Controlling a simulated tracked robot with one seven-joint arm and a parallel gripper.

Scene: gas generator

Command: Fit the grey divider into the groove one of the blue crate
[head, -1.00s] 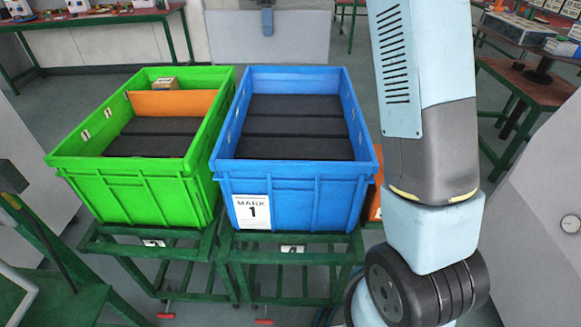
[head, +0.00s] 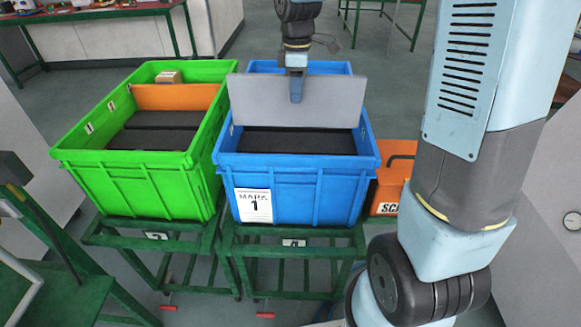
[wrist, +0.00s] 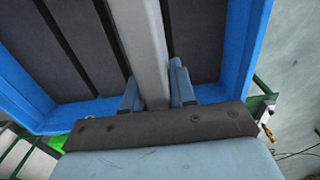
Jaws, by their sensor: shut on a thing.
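The grey divider (head: 258,103) is a flat upright panel over the blue crate (head: 298,190), spanning most of its width. My gripper (head: 297,88) is shut on the divider's upper edge near its middle. In the wrist view the divider (wrist: 146,45) runs between the two fingers of my gripper (wrist: 158,92), with the blue crate's wall (wrist: 70,112) below. The crate has a dark floor (head: 290,140) with dark strips across it. A label reading "MARK 1" (head: 254,205) is on its front. Whether the divider's lower edge touches a groove cannot be told.
A green crate (head: 150,190) with an orange divider (head: 165,97) and a small box (head: 168,76) stands close on the left. Both crates rest on green stands (head: 290,243). An orange case (head: 392,185) is at the blue crate's right.

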